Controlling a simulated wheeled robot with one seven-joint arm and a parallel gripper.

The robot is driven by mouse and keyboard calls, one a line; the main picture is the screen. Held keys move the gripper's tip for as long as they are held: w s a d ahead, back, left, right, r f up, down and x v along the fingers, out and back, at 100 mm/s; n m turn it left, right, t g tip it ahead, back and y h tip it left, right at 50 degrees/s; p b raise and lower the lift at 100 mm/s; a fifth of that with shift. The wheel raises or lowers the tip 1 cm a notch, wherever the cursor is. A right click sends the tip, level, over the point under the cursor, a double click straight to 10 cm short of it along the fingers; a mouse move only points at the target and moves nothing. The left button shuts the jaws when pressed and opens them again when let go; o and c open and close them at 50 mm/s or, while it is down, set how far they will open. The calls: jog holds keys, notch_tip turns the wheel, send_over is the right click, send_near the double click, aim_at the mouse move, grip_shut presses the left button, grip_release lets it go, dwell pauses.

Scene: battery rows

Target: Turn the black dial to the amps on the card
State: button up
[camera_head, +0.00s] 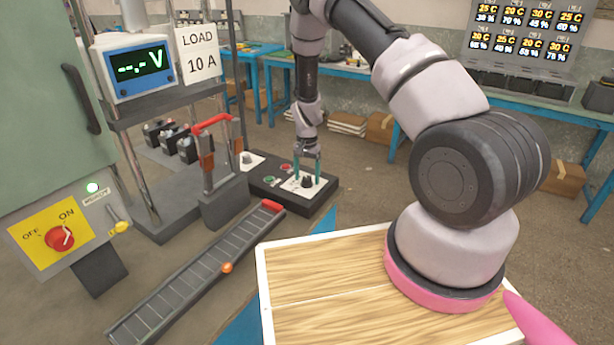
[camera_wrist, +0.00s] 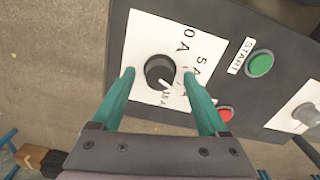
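The card (camera_head: 198,55) reads "LOAD 10 A". The black dial (camera_head: 307,182) sits on a white plate at the right end of a dark control box. In the wrist view the dial (camera_wrist: 160,70) has a white pointer aimed to the lower right; "0 A" and "5 A" are legible, but the marking by the pointer is partly hidden and hard to read. My gripper (camera_head: 306,168) points down over the dial. In the wrist view my gripper (camera_wrist: 158,74) is open, its teal fingers on either side of the dial with gaps visible; contact is not visible.
On the same box are a green START button (camera_wrist: 261,63), a red button (camera_wrist: 225,113) and a second dial (camera_wrist: 303,113). A meter (camera_head: 138,68) shows "--.- V". A red OFF/ON switch (camera_head: 62,238) is at left. A long dark rail (camera_head: 200,272) lies in front.

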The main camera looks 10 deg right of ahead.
notch_tip(320, 180, up, 11)
dwell(0.7)
notch_tip(320, 180, up, 17)
jog(key=t+y, duration=0.1)
jog(key=t, duration=0.1)
send_over(307, 178)
jog(key=s+d, duration=0.1)
jog(key=s, duration=0.2)
jog(key=s+d+r+n+t+y, duration=0.1)
jog(key=s+r, duration=0.2)
jog(key=r, duration=0.3)
jog(key=s+d+r, duration=0.1)
jog(key=s+r, duration=0.3)
jog(key=r, duration=0.1)
jog(key=s+d+r+t, duration=0.1)
jog(key=s+r, duration=0.2)
jog(key=s, duration=0.3)
jog(key=s+d+r+n+t, duration=0.1)
jog(key=s+r, duration=0.3)
jog(key=s, duration=0.3)
jog(key=s+d+r+t, duration=0.1)
jog(key=s+r+t, duration=0.1)
jog(key=s+r, duration=0.2)
jog(key=s, duration=0.3)
jog(key=shift+s+r+n, duration=0.15)
jog(key=shift+r+n, duration=0.1)
jog(key=shift+n, duration=0.05)
jog(key=shift+c, duration=0.3)
